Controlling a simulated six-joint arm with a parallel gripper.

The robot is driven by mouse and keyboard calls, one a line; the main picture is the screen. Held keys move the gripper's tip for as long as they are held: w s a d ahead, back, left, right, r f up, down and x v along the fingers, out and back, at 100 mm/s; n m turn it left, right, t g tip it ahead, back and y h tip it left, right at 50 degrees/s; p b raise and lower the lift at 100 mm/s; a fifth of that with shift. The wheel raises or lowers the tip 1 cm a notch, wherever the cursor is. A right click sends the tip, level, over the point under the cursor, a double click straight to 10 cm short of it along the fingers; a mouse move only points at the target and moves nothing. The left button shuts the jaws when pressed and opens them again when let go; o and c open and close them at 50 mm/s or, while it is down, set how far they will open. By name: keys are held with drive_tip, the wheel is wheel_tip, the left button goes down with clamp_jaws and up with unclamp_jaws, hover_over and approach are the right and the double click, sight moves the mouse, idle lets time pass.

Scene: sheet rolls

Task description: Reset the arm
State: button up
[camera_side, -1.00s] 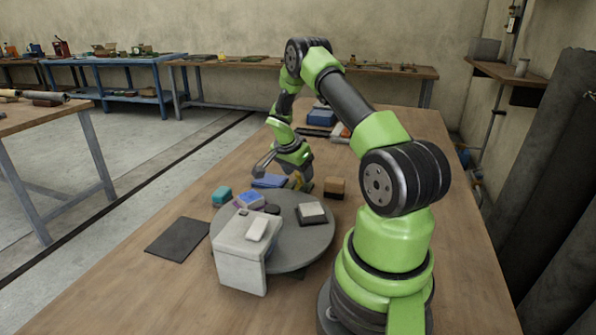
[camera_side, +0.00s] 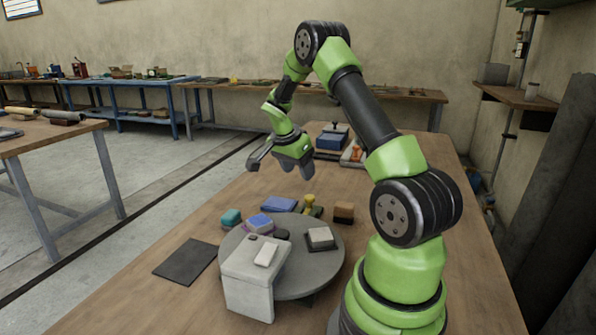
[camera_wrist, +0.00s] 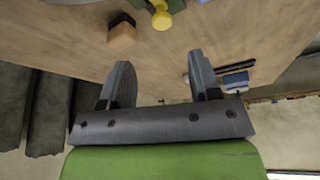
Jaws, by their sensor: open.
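My green and black arm rises from the right of the wooden table in the side view. My gripper (camera_side: 282,167) is raised above the table, beyond the round grey turntable (camera_side: 318,277). Its two fingers are spread apart with nothing between them. In the wrist view my gripper (camera_wrist: 160,85) also shows open and empty, with bare table behind the fingers.
On or around the turntable are a white box (camera_side: 249,288), a teal block (camera_side: 231,217), a blue block (camera_side: 279,204), a yellow-knobbed piece (camera_side: 309,201) and a wooden block (camera_side: 343,212). A dark mat (camera_side: 186,262) lies left. A blue box (camera_side: 331,141) stands farther back.

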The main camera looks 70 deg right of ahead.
drive_tip(key=a+r+n+t+y, duration=0.1)
drive_tip(key=a+r+n+t, duration=0.25)
drive_tip(key=a+r, duration=0.45)
drive_tip(key=a+r+n+t, duration=0.2)
drive_tip(key=a+r+n, duration=0.4)
drive_tip(key=a, duration=0.5)
drive_tip(key=s+a+r+n+t+y, duration=0.3)
drive_tip(key=s+a+n+y, duration=0.2)
drive_tip(key=s+a+n, duration=0.4)
drive_tip(key=s+a, duration=0.1)
drive_tip(key=a, duration=0.3)
drive_tip(key=shift+s+a+r, duration=0.15)
drive_tip(key=shift+s+a, duration=0.05)
drive_tip(key=shift+a, duration=0.05)
